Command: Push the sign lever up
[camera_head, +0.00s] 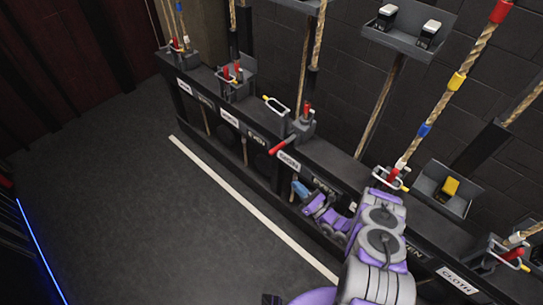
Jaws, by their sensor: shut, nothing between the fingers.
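A lever with a red handle (280,148) sticks out from the black rail, above a white label (289,161) that seems to read SIGN. The handle points down and out to the left from its bracket (302,127). My gripper (299,188) is shut and empty, below the handle and slightly to its right, apart from it in the picture. My purple and grey arm reaches to it from the lower right and hides part of the rail front.
More rope levers with red handles stand along the black rail (340,163), including one on the left (232,76) and one at right (513,253). A tray with a yellow button (450,187) is at right. The grey floor (150,200) is clear.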

